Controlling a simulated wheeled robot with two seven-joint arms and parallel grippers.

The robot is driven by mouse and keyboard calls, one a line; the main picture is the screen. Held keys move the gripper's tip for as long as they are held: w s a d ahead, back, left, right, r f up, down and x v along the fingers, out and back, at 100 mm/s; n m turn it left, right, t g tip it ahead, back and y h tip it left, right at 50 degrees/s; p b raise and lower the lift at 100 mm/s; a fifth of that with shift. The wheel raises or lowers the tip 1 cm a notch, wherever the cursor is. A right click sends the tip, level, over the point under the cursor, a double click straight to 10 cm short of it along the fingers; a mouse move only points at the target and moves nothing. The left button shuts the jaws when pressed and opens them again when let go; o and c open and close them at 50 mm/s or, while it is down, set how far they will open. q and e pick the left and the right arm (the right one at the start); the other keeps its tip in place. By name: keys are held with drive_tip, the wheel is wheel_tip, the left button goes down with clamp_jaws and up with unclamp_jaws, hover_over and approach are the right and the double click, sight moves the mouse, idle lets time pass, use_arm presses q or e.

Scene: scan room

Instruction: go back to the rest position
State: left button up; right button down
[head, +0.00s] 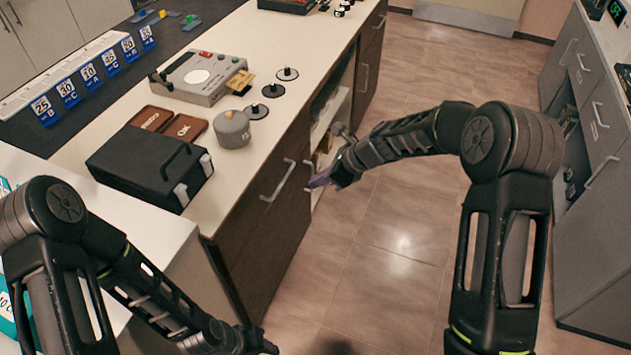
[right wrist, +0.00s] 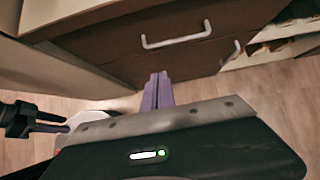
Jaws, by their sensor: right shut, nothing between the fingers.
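My right gripper (head: 319,180) is in front of the counter's dark lower cabinet in the head view, over the floor side. Its purple fingers are together and empty in the right wrist view (right wrist: 158,92). They point toward a dark drawer front with a pale handle (right wrist: 176,37), apart from it as far as I can tell. My left gripper (head: 262,346) is at the bottom of the head view, near the cabinet's lower corner, and its fingers are mostly hidden. Neither gripper is seen holding anything.
The counter (head: 292,121) carries a black case (head: 140,165), a grey lidded pot (head: 232,130), a grey device (head: 200,78) and brown trays (head: 183,127). Open shelves (head: 330,120) are near my right gripper. Grey cabinets (head: 600,150) stand at right. The floor (head: 410,215) between is clear.

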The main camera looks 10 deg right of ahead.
idle(0.4)
drive_tip(key=s+d+f+n+h, duration=0.2)
drive_tip(key=s+f+n+h, duration=0.2)
drive_tip(key=s+f+n, duration=0.75)
drive_tip(key=s+a+f+n+g, duration=0.1)
drive_tip(key=s+a+f+n, duration=0.1)
drive_tip(key=s, duration=0.5)
drive_tip(key=s+a+f+n+g+y, duration=0.1)
drive_tip(key=s+a+f+n, duration=0.1)
drive_tip(key=s+n, duration=0.3)
drive_tip(key=s+a+f+n+g, duration=0.1)
drive_tip(key=s+a+f+n, duration=0.2)
drive_tip(key=s, duration=0.7)
drive_tip(key=shift+s+f+n+g+y, duration=0.3)
drive_tip(key=shift+s+f+n, duration=0.05)
drive_tip(key=shift+f+n, duration=0.25)
drive_tip(key=c, duration=2.2)
unclamp_jaws()
